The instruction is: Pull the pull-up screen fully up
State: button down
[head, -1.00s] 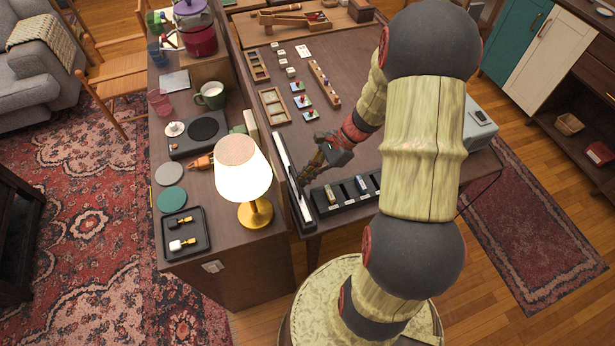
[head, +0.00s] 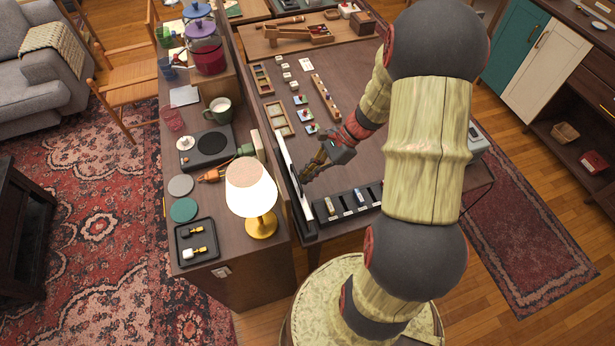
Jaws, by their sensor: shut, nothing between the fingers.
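The pull-up screen appears to be the narrow unit along the table's left edge, with a white strip (head: 291,177) beside a long dark housing (head: 299,208). Little of a raised panel can be made out from above. My gripper (head: 305,178) is shut and empty, pointing down and left just right of the white strip. I cannot tell whether its fingertips touch the screen.
A lit lamp (head: 250,190) stands on the sideboard (head: 240,275) left of the screen. A black slotted tray (head: 345,206) lies close to the right of my gripper. Small game pieces and wooden trays (head: 278,118) lie farther back. The table's middle is mostly clear.

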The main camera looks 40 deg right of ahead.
notch_tip(320, 180, up, 17)
jog(key=p, duration=1.2)
jog(key=shift+p, duration=0.35)
